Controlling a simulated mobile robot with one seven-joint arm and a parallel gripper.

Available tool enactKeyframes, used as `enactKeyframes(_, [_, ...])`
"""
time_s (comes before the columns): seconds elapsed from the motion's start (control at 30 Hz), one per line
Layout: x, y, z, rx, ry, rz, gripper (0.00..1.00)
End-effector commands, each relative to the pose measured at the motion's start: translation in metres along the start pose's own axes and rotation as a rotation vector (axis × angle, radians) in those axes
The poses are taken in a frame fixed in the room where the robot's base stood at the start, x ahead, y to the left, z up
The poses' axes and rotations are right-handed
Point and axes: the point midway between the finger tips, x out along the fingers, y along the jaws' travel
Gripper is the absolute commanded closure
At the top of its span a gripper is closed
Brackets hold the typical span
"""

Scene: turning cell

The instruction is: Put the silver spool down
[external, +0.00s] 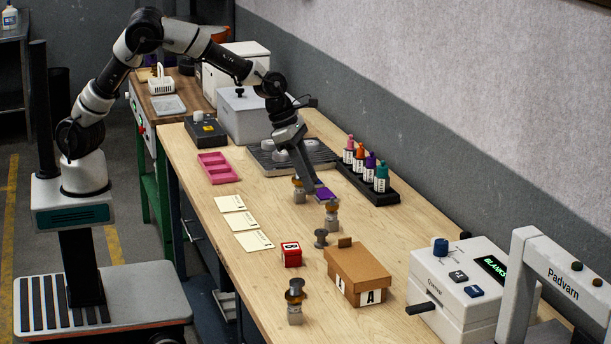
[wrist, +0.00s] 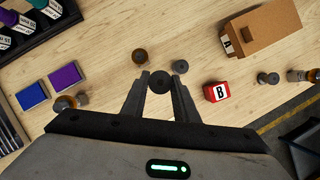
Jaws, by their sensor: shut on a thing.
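My gripper (wrist: 160,92) is shut on a round, dark grey spool (wrist: 160,82), seen end-on with a dark centre between the fingertips in the wrist view. In the external view my gripper (external: 308,187) points down above the bench, and the held spool cannot be made out there. A second grey spool (external: 320,238) stands on the bench near the cardboard box; it also shows in the wrist view (wrist: 180,66), just beyond the right fingertip. Whether the held spool touches the bench is unclear.
Brass-and-grey posts (external: 331,217) stand close by; another (external: 294,306) carries a dark spool. A red B block (external: 291,254), cardboard A box (external: 358,272) and purple block (external: 324,193) are near. A bottle rack (external: 370,187) lies behind. Bare wood lies left of the grey spool.

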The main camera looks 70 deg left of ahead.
Motion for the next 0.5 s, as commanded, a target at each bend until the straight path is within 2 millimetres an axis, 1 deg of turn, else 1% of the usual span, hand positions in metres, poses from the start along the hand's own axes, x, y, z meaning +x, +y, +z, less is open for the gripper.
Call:
enactKeyframes(0.03, [-0.004,-0.030,0.005,0.045,-0.001,-0.019,0.95])
enactKeyframes(0.1, [-0.010,-0.063,0.008,0.095,-0.002,-0.040,0.95])
enactKeyframes(0.2, [-0.016,-0.103,0.009,0.156,-0.001,-0.066,0.95])
enactKeyframes(0.3, [-0.022,-0.132,0.008,0.201,-0.001,-0.085,0.95])
enactKeyframes(0.33, [-0.024,-0.138,0.007,0.211,-0.001,-0.089,0.95])
enactKeyframes(0.4, [-0.025,-0.149,0.006,0.229,-0.001,-0.097,0.95])
enactKeyframes(0.5, [-0.022,-0.157,0.004,0.240,0.001,-0.102,0.95])
